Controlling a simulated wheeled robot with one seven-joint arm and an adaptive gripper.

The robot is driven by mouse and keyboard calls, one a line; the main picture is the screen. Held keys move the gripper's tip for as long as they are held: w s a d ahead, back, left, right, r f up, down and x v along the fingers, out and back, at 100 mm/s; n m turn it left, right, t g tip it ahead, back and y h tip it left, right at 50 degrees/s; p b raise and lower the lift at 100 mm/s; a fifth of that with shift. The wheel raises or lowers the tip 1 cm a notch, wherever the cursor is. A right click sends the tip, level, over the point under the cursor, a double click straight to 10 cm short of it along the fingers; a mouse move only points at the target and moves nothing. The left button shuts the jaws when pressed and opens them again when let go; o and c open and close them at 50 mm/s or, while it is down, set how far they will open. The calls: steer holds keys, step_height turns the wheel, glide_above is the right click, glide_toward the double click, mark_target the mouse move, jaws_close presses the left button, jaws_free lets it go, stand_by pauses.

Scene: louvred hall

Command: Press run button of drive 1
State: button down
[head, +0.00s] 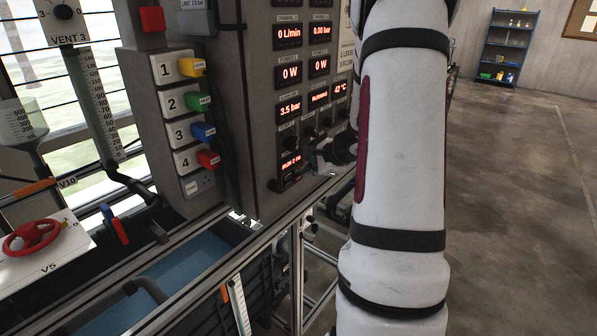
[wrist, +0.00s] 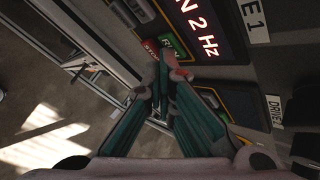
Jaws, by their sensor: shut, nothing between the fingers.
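The drive 1 panel shows in the wrist view, with a lit red display (wrist: 200,28) whose visible part reads "N 2 Hz". A green RUN button (wrist: 173,45) sits beside a red button (wrist: 151,47) at the panel's lower edge. My gripper (wrist: 168,70) is shut and empty, its fingertips just below these buttons in the picture. I cannot tell whether they touch the panel. In the head view the small drive display (head: 291,163) is low on the cabinet, with my gripper (head: 318,160) close to its right, partly dark and hard to make out.
A "DRIVE 1" label (wrist: 254,20) is beside the display. The grey cabinet (head: 258,120) carries more readouts and numbered sockets (head: 179,68). A metal frame rail (head: 290,215) runs below it. My arm hides part of the cabinet's right side. Open floor (head: 520,200) lies to the right.

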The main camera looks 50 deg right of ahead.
steer(key=shift+s, duration=0.8)
steer(key=shift+s, duration=0.1)
steer(key=s, duration=0.3)
steer(key=s+b, duration=0.1)
steer(key=shift+s+d, duration=0.25)
steer(key=shift+s, duration=0.15)
stand_by(0.8)
